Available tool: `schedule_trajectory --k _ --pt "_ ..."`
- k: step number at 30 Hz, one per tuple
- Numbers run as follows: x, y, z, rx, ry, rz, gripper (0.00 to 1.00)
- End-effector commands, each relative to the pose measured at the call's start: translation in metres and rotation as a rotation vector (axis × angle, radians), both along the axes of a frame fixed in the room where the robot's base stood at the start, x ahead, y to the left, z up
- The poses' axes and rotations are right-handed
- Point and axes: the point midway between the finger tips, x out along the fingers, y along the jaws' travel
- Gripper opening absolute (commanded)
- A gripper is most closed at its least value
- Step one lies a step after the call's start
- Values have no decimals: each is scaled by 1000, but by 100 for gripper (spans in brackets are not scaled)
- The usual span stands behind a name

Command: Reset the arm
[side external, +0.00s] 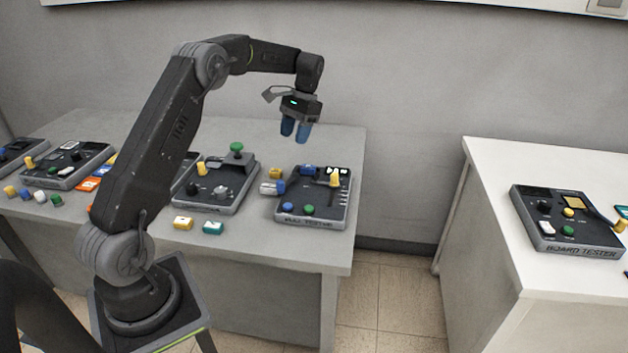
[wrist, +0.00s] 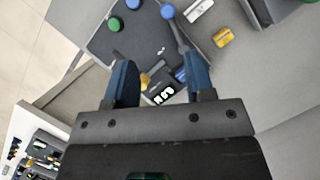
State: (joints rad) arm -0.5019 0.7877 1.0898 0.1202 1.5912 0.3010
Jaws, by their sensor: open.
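My gripper (side external: 296,131) has two blue fingers and hangs in the air above the back right part of the grey table (side external: 345,140). In the wrist view my gripper (wrist: 163,84) has its fingers spread apart with nothing held between them. Below it stands a dark tester box (side external: 325,216) with blue and green buttons and a yellow lever. This tester box also shows in the wrist view (wrist: 135,40), partly hidden behind the fingers. The gripper touches nothing that I can see.
Another dark box (side external: 225,195) with a green knob stands left of the tester. Yellow (side external: 183,223) and teal (side external: 213,228) blocks lie at the table's front. A board tester (side external: 565,225) stands on a separate white table (side external: 490,165) at right, across a floor gap (side external: 385,290).

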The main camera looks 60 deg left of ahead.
Motion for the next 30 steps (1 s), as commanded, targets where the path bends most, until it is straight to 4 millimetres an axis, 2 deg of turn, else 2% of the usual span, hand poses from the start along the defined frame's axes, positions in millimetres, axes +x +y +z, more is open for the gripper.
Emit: schedule_trajectory --k 1,6,11,15,22,27,30 --pt "-2 -15 18 14 -32 -15 49" --pt "-20 -70 70 63 -160 -55 49" --pt "-52 -122 107 95 -286 -88 49" --pt "-90 -163 128 109 -402 -114 49" --pt "-161 -220 138 110 -594 -150 49" --pt "-211 -248 126 92 -724 -167 49" --pt "-231 -258 116 79 -781 -172 49"
